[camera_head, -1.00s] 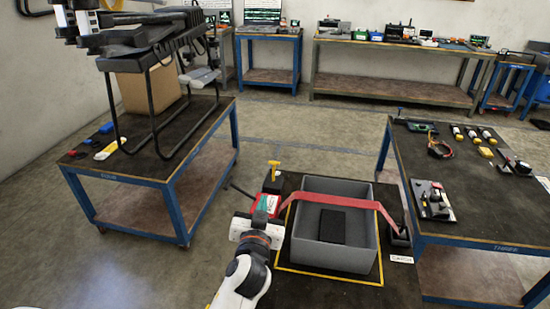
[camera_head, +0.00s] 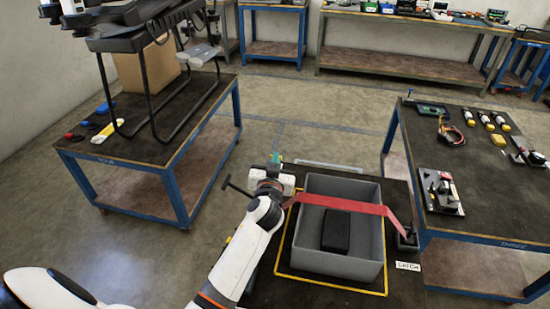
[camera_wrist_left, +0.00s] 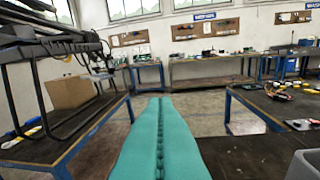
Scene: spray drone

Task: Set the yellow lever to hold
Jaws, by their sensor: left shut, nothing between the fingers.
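A red strap (camera_head: 345,205) runs across the top of the crate to a black catch (camera_head: 407,238) on the right. My right gripper is out of view.
The open grey crate (camera_head: 370,225) holds a black block (camera_head: 336,230). A dark rod (camera_head: 238,189) sticks out left of my wrist. A blue-framed table (camera_head: 150,150) with a drone stands left; another table (camera_head: 480,200) with tools stands right.

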